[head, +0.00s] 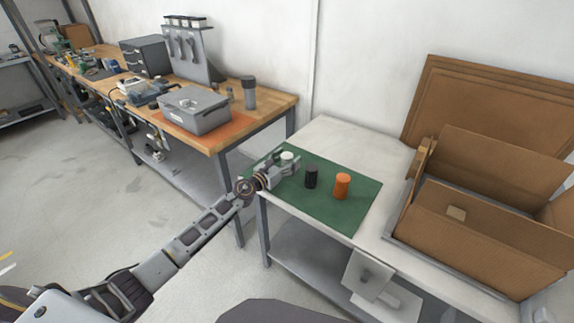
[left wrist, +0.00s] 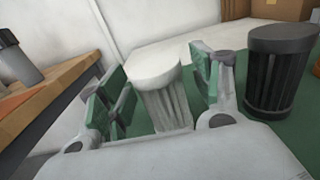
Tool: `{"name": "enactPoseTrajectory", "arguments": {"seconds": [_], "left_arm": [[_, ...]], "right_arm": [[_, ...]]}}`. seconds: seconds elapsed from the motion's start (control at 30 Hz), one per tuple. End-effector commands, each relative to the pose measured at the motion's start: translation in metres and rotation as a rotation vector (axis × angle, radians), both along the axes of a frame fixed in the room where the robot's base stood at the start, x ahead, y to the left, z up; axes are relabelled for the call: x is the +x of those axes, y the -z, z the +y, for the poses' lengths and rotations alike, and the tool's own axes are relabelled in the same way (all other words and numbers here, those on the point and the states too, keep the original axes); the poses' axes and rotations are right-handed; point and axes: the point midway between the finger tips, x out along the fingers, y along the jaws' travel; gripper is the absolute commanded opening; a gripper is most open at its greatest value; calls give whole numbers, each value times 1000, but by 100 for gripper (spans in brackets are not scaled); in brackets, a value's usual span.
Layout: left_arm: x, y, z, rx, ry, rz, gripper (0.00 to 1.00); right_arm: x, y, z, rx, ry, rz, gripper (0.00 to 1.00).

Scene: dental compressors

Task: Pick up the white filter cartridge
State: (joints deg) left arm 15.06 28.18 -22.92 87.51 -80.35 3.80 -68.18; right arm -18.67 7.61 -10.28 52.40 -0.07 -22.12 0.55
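The white filter cartridge (head: 287,158) stands upright on the green mat (head: 335,205) at its left end, partly hidden by my left gripper (head: 284,166). In the left wrist view the white cartridge (left wrist: 165,97) has a wide cap and a ribbed body. It stands between the two green-padded fingers of my left gripper (left wrist: 160,92), which are open on either side of it. A gap shows at the left finger; contact at the right finger cannot be told. My right gripper is not in view.
A black cartridge (head: 311,177) and an orange cartridge (head: 342,186) stand to the right on the mat. A cardboard box (head: 490,232) stands at the right of the white table. A wooden workbench (head: 273,102) with a grey bin (head: 195,112) is at the left.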

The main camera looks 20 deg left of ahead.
Motion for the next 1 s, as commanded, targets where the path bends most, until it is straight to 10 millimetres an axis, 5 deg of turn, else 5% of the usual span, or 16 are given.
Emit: {"name": "enactPoseTrajectory", "arguments": {"seconds": [0.4, 1.0], "left_arm": [[0, 0, 0, 0, 0, 0, 14], [0, -10, 1, 2, 0, -1, 14]], "right_arm": [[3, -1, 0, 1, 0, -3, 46], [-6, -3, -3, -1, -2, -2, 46]]}}
